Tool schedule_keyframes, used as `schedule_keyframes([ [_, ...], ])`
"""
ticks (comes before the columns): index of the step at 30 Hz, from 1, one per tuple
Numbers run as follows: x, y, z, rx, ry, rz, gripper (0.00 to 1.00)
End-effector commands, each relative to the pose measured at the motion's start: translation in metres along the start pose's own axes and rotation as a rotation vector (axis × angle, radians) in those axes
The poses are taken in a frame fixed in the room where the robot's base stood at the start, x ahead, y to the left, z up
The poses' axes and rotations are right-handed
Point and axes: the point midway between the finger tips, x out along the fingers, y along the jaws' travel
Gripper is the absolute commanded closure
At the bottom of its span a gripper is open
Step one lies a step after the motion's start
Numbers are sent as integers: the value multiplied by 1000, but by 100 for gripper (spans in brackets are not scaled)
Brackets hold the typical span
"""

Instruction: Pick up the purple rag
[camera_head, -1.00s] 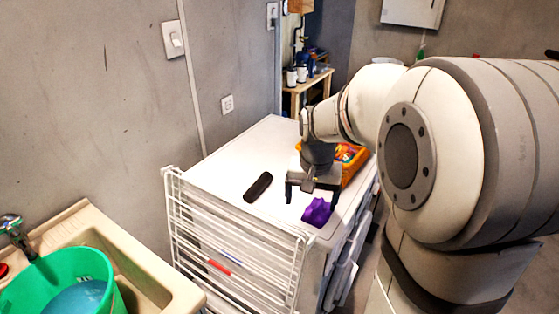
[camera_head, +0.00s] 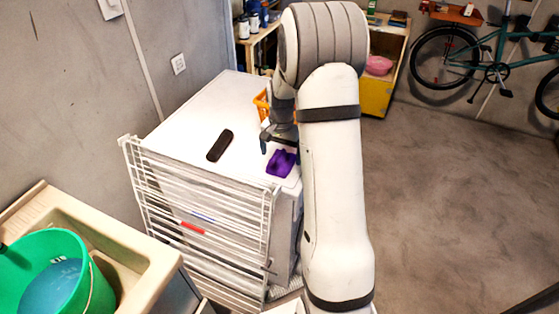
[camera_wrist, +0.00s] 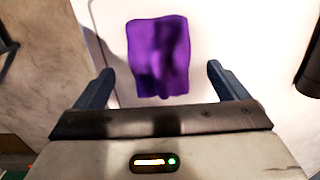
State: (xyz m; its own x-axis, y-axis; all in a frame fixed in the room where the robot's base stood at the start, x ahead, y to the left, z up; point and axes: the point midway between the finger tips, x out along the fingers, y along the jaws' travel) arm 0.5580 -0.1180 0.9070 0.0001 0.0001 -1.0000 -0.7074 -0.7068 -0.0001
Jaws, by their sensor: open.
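In the wrist view the rag (camera_wrist: 159,57) lies on the white surface ahead of and between my open fingers. My gripper (camera_head: 277,138) is open and empty, just behind and above the rag; my arm hides part of it. Its two fingers (camera_wrist: 160,86) show apart in the wrist view. I cannot tell the exact height above the rag.
A dark oblong object (camera_head: 220,145) lies left of the rag on the white top (camera_head: 190,120). An orange basket (camera_head: 262,104) stands behind, partly hidden by my arm. A white drying rack (camera_head: 200,215) stands in front. A green bucket (camera_head: 85,285) sits in the sink at left.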

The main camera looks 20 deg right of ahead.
Motion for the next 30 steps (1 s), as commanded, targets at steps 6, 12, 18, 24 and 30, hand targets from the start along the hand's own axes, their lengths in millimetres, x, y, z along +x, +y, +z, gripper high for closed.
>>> schedule_keyframes([
  [6, 19, 0, 1, -1, -1, 1, 6],
  [12, 20, -1, 1, -1, 0, 0, 6],
  [18, 19, -1, 1, -2, 0, 0, 23],
  [24, 19, -1, 1, -2, 0, 0, 39],
  [30, 19, -1, 1, -3, 0, 0, 55],
])
